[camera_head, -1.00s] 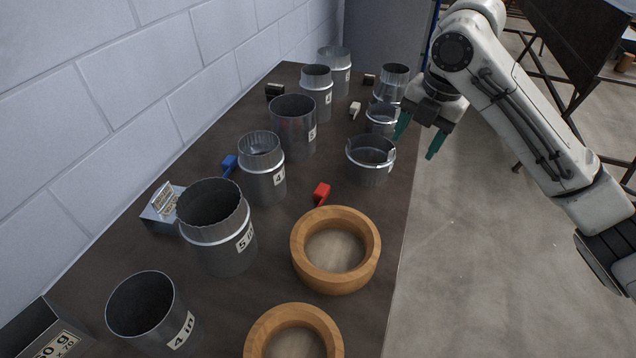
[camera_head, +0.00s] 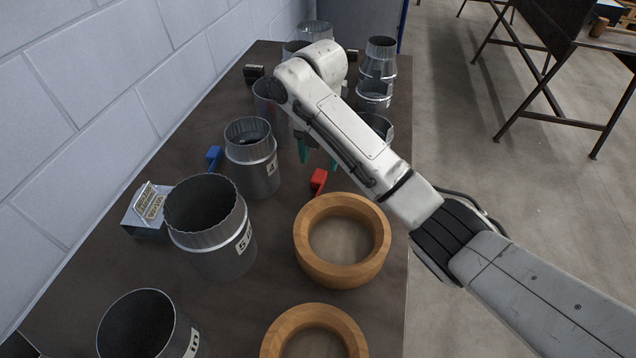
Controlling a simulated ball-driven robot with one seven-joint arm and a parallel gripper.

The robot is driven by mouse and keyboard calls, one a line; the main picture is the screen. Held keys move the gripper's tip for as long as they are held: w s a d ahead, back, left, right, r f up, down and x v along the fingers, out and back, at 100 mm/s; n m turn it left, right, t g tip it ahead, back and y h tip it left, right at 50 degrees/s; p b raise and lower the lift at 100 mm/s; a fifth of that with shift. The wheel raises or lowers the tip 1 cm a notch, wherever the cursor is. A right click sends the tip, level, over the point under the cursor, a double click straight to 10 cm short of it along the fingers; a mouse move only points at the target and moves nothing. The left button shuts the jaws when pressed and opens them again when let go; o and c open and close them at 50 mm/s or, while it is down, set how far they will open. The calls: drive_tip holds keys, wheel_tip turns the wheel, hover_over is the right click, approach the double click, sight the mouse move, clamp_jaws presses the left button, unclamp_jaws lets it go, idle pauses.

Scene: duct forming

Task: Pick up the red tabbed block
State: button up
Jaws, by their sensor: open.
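The red tabbed block (camera_head: 318,180) lies on the dark tabletop, between the number 4 metal duct and the nearer-right wooden ring. My gripper (camera_head: 318,155), with green fingers, is over the table just beyond and above the block. It is open and holds nothing. One finger shows clearly at the left; the other is partly hidden behind my arm. I cannot tell the exact height of the fingertips above the table.
A wooden ring (camera_head: 343,270) stands just in front of the block, with a second ring (camera_head: 315,316) nearer. Several more ducts stand behind. A brick wall (camera_head: 75,110) bounds the left.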

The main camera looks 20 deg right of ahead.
sight(319, 175)
drive_tip(key=shift+s+a+f+p, duration=0.1)
drive_tip(key=shift+f+p, duration=0.1)
drive_tip(key=shift+f, duration=1.2)
drive_tip(key=shift+s+a+f+p, duration=0.1)
drive_tip(key=shift+f+p, duration=0.05)
drive_tip(key=shift+f, duration=1.2)
drive_tip(key=c, duration=1.1)
drive_tip(key=shift+c, duration=0.2)
